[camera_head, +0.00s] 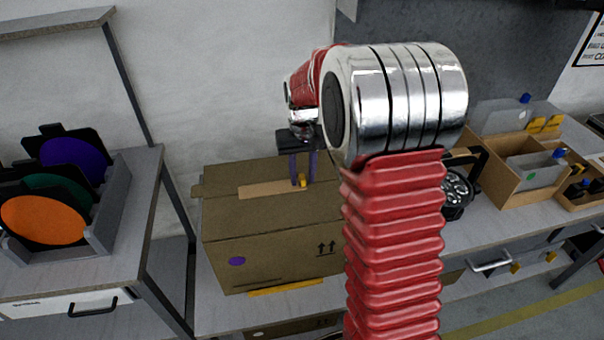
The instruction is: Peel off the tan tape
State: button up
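A closed brown cardboard box (225,215) stands on the workbench in the camera_head view. A strip of tan tape (262,192) lies flat along the middle of its top. A small yellow tab (301,183) shows at the right end of the tape. My gripper (302,182) points down over that end, with its two purple fingers apart. The tab shows between the fingertips, close to the left finger. I see no clear grip on it. The box's right side and part of its top are hidden behind my red and silver arm.
A grey rack (118,205) with purple, green and orange discs stands on a table at the left. A black round lamp (457,190) is right of my arm. Wooden trays (510,190) with small items stand farther right. A yellow strip (285,287) lies at the box's front edge.

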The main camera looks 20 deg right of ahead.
grip_shut()
dwell(0.4)
jog(key=shift+r, duration=0.1)
notch_tip(320, 180, up, 7)
jog(key=shift+f, duration=0.1)
